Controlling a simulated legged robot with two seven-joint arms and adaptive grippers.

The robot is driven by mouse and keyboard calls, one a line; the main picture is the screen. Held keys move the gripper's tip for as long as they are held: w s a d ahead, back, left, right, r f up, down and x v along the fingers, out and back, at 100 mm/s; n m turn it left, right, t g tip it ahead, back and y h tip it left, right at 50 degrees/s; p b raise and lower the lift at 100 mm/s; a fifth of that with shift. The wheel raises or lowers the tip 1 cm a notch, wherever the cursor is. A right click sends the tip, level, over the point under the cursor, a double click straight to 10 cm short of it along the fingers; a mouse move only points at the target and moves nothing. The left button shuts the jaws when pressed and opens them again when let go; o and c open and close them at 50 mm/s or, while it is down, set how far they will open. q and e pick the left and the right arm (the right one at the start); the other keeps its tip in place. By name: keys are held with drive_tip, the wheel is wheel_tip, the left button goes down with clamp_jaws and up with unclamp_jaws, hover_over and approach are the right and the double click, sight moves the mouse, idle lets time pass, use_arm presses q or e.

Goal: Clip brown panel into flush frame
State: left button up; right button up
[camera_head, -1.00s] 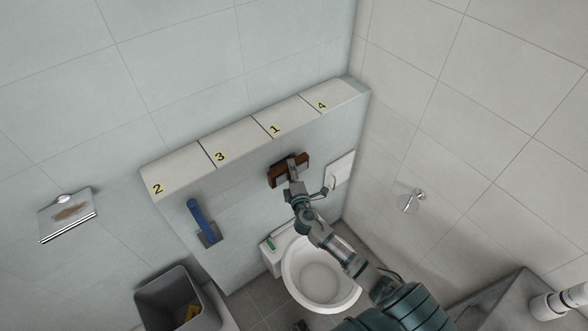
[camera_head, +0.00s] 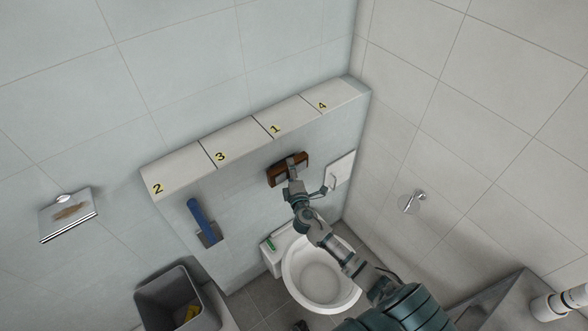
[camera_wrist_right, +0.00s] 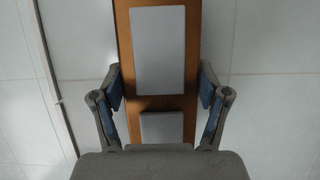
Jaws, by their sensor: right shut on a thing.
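The brown panel (camera_head: 274,178) is at the front wall below the shelf tile marked 1. My right gripper (camera_head: 292,168) is shut on it. In the right wrist view the brown panel (camera_wrist_right: 122,45) stands between the two blue-padded fingers of my right gripper (camera_wrist_right: 162,100). It has a large grey plate and a smaller grey plate on its face. The flush frame cannot be made out; the panel and gripper cover that part of the wall. I cannot tell whether the panel touches the wall. My left gripper is not in view.
A white plate (camera_head: 340,170) is on the wall to the right of the panel. The toilet (camera_head: 318,277) stands below my right arm. A blue-handled tool (camera_head: 200,219) hangs at left, above a grey bin (camera_head: 177,299). A numbered ledge (camera_head: 235,143) runs above.

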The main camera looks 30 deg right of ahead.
drive_tip(key=shift+w+a, duration=0.1)
drive_tip(key=shift+w, duration=0.9)
drive_tip(key=o, duration=1.3)
drive_tip(key=shift+o, duration=0.2)
drive_tip(key=shift+s, duration=0.1)
drive_tip(key=shift+s+a, duration=0.1)
drive_tip(key=shift+s, duration=0.2)
drive_tip(key=v, duration=1.1)
drive_tip(key=shift+s+r, duration=0.2)
drive_tip(key=shift+f, duration=0.1)
